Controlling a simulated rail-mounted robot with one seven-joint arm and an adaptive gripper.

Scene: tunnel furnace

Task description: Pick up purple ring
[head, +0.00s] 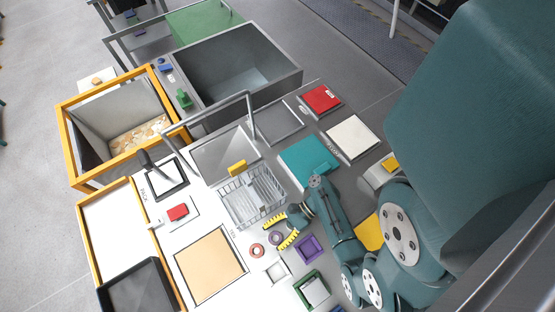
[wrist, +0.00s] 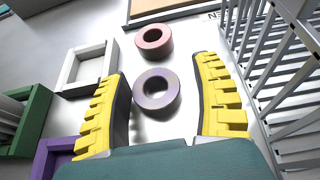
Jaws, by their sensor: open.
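The purple ring (wrist: 174,92), a pale violet-grey round ring with a hole, lies on the white table in the wrist view. It also shows in the head view (head: 275,244) beside my gripper (head: 282,231). My gripper, with yellow ribbed fingers, is open and empty. In the wrist view the ring appears between the two fingers (wrist: 162,72), nearer the left one, with no visible contact. The height of the fingers above the ring is hard to tell.
A reddish-pink ring (wrist: 140,43) lies just beyond the purple one. A white square frame (wrist: 66,73), a green box (wrist: 37,120) and a purple square tray (wrist: 41,160) are on the left. A grey wire basket (wrist: 257,75) stands close to the right finger.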

